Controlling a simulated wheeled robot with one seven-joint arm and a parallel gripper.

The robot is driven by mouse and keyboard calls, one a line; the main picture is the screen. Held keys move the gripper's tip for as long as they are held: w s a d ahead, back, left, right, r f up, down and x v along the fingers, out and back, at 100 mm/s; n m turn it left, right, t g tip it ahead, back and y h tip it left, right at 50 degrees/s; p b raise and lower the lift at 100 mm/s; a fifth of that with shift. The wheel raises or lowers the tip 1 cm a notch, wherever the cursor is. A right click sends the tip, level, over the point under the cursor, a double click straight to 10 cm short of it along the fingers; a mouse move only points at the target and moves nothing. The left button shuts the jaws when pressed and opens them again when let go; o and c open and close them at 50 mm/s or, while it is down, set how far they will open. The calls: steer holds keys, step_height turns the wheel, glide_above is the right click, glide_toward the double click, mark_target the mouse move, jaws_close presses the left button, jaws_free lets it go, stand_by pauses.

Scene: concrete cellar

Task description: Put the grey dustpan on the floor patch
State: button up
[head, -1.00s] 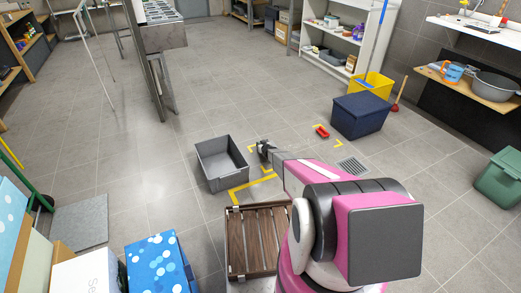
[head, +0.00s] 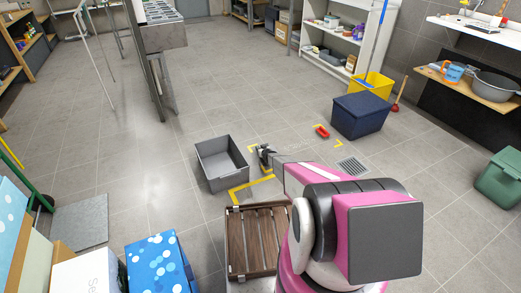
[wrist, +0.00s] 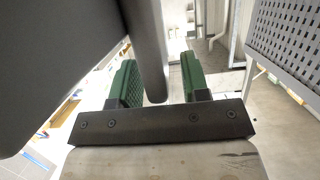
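A smooth dark grey shape (wrist: 60,60), seemingly the grey dustpan, fills the left of the wrist view close to the camera. A rounded grey bar, seemingly its handle (wrist: 150,50), reaches down between my green finger pads. My gripper (wrist: 160,82) is open, with a visible gap between the bar and the right pad; contact on the left side is unclear. In the head view my gripper (head: 263,152) is low over the floor, and the dustpan cannot be told apart there. The floor patch is marked by yellow corner lines (head: 241,192), partly hidden by my arm.
A grey crate (head: 203,177) stands just left of my gripper. A wooden slatted crate (head: 233,247) is nearer me. The floor at left centre is clear.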

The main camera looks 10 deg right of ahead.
steer(key=shift+r, duration=0.15)
steer(key=shift+s+r, duration=0.1)
steer(key=shift+s, duration=0.15)
steer(key=v, duration=1.1)
steer(key=s+a+r+n+g+y, duration=0.1)
steer(key=s+a+r+g+y, duration=0.2)
steer(key=s+r, duration=0.55)
steer(key=s+a+r+n+g, duration=0.15)
steer(key=s+a+r, duration=0.4)
steer(key=r, duration=0.55)
steer(key=s+a+r+g+y, duration=0.2)
steer(key=s+a+r+g, duration=0.15)
steer(key=s+r, duration=0.5)
steer(key=s+d+r+m+g+h, duration=0.2)
steer(key=s+r, duration=0.3)
steer(key=s, duration=0.3)
steer(key=s+d+r+m+g+h, duration=0.2)
steer(key=s+d+r+h, duration=0.1)
steer(key=s, duration=0.5)
steer(key=s+d+r+m+g+h, duration=0.1)
steer(key=s+d+r+m+h, duration=0.1)
steer(key=s+r, duration=0.6)
steer(key=d+h, duration=0.1)
steer(key=h, duration=0.1)
steer(key=shift+s+d+g+h, duration=0.15)
steer(key=shift+d+g+h, duration=0.15)
steer(key=shift+d+g, duration=0.1)
